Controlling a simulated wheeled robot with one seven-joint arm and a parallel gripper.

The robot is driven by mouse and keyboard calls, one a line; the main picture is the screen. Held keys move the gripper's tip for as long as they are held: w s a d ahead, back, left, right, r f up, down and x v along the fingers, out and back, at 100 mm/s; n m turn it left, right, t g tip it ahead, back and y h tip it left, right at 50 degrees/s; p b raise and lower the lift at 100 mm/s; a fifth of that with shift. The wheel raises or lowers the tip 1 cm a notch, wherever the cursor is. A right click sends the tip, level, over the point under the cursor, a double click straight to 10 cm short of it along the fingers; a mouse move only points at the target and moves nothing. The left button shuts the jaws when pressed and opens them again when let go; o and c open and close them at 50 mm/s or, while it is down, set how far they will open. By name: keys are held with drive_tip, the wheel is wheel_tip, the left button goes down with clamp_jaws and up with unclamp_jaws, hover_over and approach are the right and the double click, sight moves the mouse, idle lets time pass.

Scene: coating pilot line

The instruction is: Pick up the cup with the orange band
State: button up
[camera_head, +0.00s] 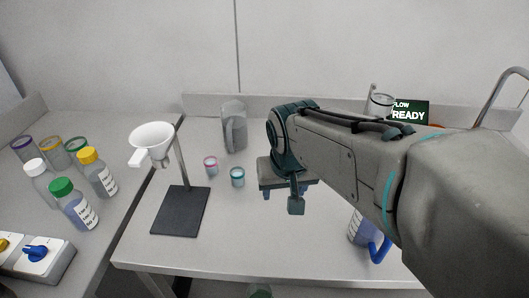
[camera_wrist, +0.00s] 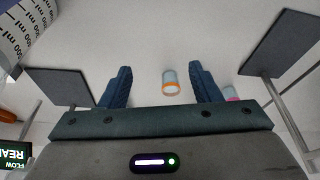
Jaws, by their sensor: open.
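The cup with the orange band (camera_wrist: 171,82) stands on the table in the wrist view, beyond and between the two fingers of my gripper (camera_wrist: 160,70), nearer the right finger. No contact with it shows. My gripper is open and empty. In the head view my gripper (camera_head: 289,188) is over the middle of the table and partly hidden by my arm. I cannot see the orange-banded cup there; my gripper or arm probably hides it. A pink-banded cup (camera_head: 210,163) and a teal-banded cup (camera_head: 237,176) stand left of my gripper.
A funnel stand (camera_head: 181,211) and a clear jug (camera_head: 234,127) stand on the left of the table. A blue-handled measuring vessel (camera_head: 377,249) is at the right, partly behind my arm. A READY sign (camera_head: 409,112) is at the back. Bottles and banded containers crowd the left bench.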

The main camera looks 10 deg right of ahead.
drive_tip(key=w+r+m, duration=0.2)
drive_tip(key=w, duration=0.8)
drive_tip(key=shift+t+h, duration=0.4)
drive_tip(key=x, duration=0.5)
drive_tip(key=a+x, duration=0.1)
drive_tip(key=x, duration=0.2)
drive_tip(key=shift+w+b, duration=0.2)
drive_tip(key=shift+b, duration=0.1)
drive_tip(key=shift+s+x, duration=0.2)
drive_tip(key=shift+x, duration=2.7)
drive_tip(key=shift+a+f, duration=0.1)
drive_tip(key=c, duration=1.1)
